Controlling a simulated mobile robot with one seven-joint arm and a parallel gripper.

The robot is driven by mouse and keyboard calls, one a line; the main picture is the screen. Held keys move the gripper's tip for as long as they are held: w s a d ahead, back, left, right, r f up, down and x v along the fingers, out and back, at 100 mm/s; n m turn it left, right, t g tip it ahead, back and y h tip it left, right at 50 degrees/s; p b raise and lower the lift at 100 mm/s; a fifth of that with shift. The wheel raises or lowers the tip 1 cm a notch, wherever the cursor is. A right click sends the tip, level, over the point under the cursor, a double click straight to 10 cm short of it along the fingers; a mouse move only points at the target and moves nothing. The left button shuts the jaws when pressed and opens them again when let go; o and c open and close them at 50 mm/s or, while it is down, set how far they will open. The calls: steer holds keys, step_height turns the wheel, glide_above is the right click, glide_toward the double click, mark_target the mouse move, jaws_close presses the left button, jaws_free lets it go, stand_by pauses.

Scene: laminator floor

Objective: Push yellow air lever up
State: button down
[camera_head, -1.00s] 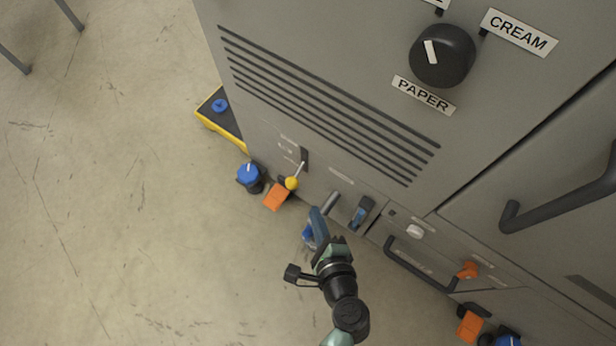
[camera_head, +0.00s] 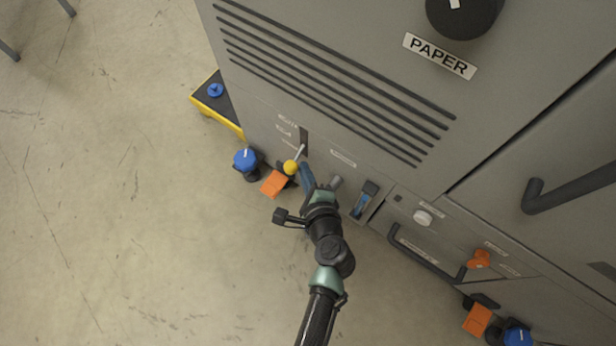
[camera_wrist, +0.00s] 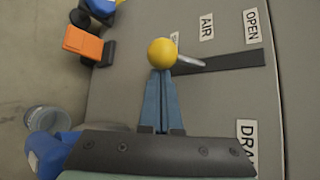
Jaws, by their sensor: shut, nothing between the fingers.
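The yellow air lever has a round yellow knob (camera_head: 290,167) on a thin metal rod that comes out of a dark slot in the grey machine's lower front panel. In the wrist view the yellow knob (camera_wrist: 162,52) sits right at the tips of my gripper (camera_wrist: 160,78), with the rod running right to the slot (camera_wrist: 235,64). Labels AIR and OPEN show beside the slot. My gripper (camera_head: 304,170) has its blue fingers shut together with nothing between them. The fingertips appear to touch or nearly touch the knob; the exact contact is unclear.
An orange pedal (camera_head: 274,183) and a blue-capped part (camera_head: 246,160) sit below the lever. A blue switch (camera_head: 364,200) and a dark handle (camera_head: 425,258) lie to the right. A yellow-edged black platform (camera_head: 217,103) is at left.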

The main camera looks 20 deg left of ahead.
steer(key=shift+r, duration=0.15)
steer(key=shift+s+r+g+p, duration=0.1)
steer(key=shift+g+p, duration=0.2)
steer(key=shift+p, duration=0.6)
